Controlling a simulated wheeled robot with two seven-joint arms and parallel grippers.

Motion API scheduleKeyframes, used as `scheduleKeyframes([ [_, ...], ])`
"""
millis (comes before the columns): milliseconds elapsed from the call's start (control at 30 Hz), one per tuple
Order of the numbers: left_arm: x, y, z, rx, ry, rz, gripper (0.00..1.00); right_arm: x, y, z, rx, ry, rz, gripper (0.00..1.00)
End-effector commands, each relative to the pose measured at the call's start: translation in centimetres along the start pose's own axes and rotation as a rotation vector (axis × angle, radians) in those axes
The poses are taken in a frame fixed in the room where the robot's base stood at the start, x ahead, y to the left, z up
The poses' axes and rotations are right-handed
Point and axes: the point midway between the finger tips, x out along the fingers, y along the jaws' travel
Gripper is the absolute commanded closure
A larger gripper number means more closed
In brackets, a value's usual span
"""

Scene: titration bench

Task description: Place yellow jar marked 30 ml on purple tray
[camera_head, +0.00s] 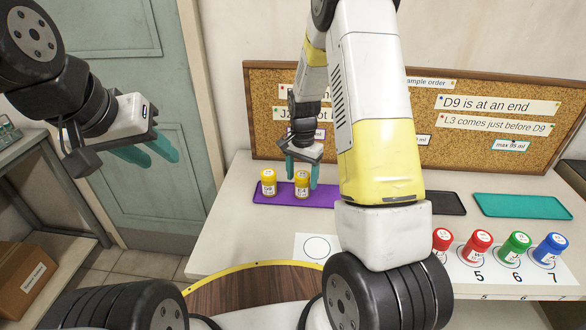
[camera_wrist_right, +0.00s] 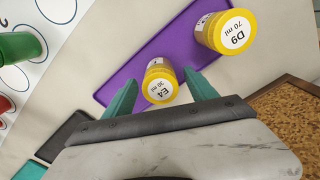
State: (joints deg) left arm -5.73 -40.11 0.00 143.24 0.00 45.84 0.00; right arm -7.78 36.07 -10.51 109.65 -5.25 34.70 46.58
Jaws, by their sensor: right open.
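The yellow jar marked E4, 30 ml (camera_wrist_right: 160,84) is at the purple tray (camera_wrist_right: 135,66) in the right wrist view, label up. In the head view the same jar (camera_head: 302,188) appears upright on the purple tray (camera_head: 322,196), under my right gripper (camera_head: 301,177). My right gripper is open, with its teal fingertips (camera_wrist_right: 161,98) on either side of the jar. Whether they touch it is not clear. My left gripper (camera_head: 146,154) is open and empty at the left, away from the bench.
A second yellow jar, D9, 70 ml (camera_wrist_right: 232,32), stands on the purple tray beside E4 (camera_head: 268,183). A black tray (camera_head: 448,204) and a teal tray (camera_head: 522,206) lie to the right. Red, green (camera_head: 515,246) and blue jars stand on numbered circles in front. A corkboard (camera_head: 265,110) stands behind.

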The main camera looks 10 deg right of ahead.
Motion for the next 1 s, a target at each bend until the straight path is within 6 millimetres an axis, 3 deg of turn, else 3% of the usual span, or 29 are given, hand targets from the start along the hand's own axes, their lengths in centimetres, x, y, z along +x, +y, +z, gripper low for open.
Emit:
scheduleKeyframes([
  [100, 0.0, 0.0, 0.0, 0.000, 0.000, 0.000, 0.64, -2.9, -0.1, -0.1, 0.000, 0.004, -0.005, 0.34],
  [300, 0.0, 0.0, 0.0, 0.000, 0.000, 0.000, 0.64, -6.8, -0.1, -0.1, 0.000, 0.003, -0.004, 0.34],
  [567, 0.0, 0.0, 0.0, 0.000, 0.000, 0.000, 0.64, -9.6, 0.1, 0.1, -0.008, 0.003, -0.010, 0.34],
  [633, 0.0, 0.0, 0.0, 0.000, 0.000, 0.000, 0.64, -11.1, 0.5, 0.6, -0.029, 0.009, -0.032, 0.34],
  [767, 0.0, 0.0, 0.0, 0.000, 0.000, 0.000, 0.64, -15.7, 1.9, 2.5, -0.119, 0.037, -0.111, 0.34],
  [1000, 0.0, 0.0, 0.0, 0.000, 0.000, 0.000, 0.64, -24.1, 6.7, 8.6, -0.373, 0.152, -0.268, 0.34],
])
